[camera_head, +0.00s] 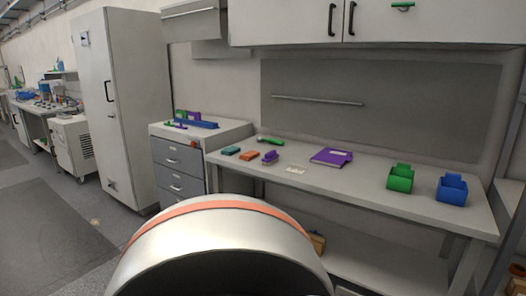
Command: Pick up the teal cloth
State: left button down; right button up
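A small flat teal item (231,150), which looks like the folded teal cloth, lies at the left end of the workbench (330,184). An orange-red item (249,155) lies just to its right, apart from it. A large white rounded part with an orange band, apparently my own arm, fills the lower middle of the view and hides the front of the bench and the floor there. Neither of my grippers shows.
A purple block (270,157), a green tool (270,140), a purple binder (331,156), a green bin (400,178) and a blue bin (452,188) are on the bench. A grey drawer cabinet (184,165) stands left of it. Floor is open at far left.

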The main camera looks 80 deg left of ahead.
aim_at(231, 150)
jog(key=u, duration=2.85)
jog(key=i+j, duration=0.5)
jog(key=i, duration=0.2)
jog(key=i+j+z, duration=0.15)
jog(key=i+j, duration=0.35)
jog(key=i, duration=0.15)
